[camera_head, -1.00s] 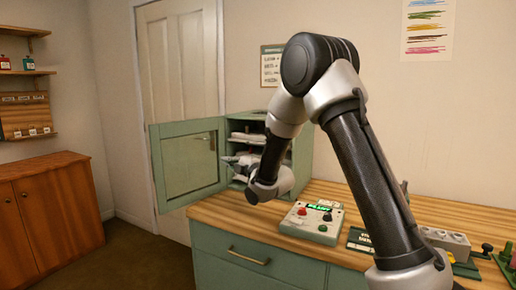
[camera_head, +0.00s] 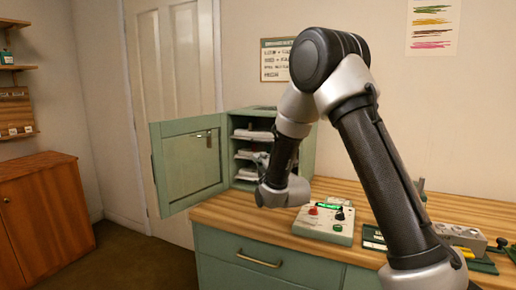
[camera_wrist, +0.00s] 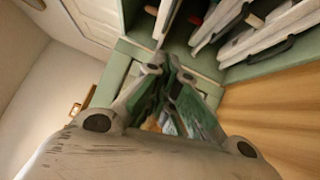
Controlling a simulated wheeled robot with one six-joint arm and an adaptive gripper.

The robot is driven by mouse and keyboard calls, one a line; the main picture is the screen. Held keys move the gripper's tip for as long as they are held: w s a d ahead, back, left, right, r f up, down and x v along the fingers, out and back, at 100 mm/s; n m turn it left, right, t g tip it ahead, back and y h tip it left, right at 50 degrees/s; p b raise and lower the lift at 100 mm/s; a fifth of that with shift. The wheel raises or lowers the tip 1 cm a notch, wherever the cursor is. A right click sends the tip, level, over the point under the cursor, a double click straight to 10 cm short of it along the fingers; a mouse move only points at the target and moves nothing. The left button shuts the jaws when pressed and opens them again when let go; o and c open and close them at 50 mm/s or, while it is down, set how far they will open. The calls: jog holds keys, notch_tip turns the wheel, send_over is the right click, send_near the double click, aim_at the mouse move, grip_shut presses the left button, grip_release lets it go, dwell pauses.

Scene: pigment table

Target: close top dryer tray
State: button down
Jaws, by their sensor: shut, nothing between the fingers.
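The dryer is a green cabinet (camera_head: 303,155) on the left end of the wooden worktop, with its door (camera_head: 187,165) swung open to the left. White-edged trays lie stacked inside; the top tray (camera_head: 252,135) is near the cabinet's upper opening. In the wrist view, turned sideways, a tray edge (camera_wrist: 166,18) shows at the top centre and other trays (camera_wrist: 285,35) at the right. How far each tray sticks out is hard to tell. My gripper (camera_wrist: 170,66) is shut and empty in front of the opening, just short of the trays. My wrist partly hides the cabinet in the head view.
A control box (camera_head: 325,222) with coloured knobs and a lit green display sits on the worktop (camera_head: 225,208) right of the cabinet. More equipment (camera_head: 460,238) stands farther right. A wooden cupboard (camera_head: 45,215) is at the far left. The open door bounds the room left of my gripper.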

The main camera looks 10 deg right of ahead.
aim_at(271, 133)
jog(key=d+x, duration=0.1)
jog(key=x, duration=0.9)
jog(key=shift+w+d, duration=0.25)
jog(key=shift+d, duration=0.55)
jog(key=shift+r, duration=0.15)
jog(key=w+d, duration=0.2)
jog(key=w, duration=0.1)
jog(key=shift+w+d, duration=0.15)
jog(key=shift+d, duration=0.1)
jog(key=shift+r, duration=0.1)
jog(key=shift+d, duration=0.1)
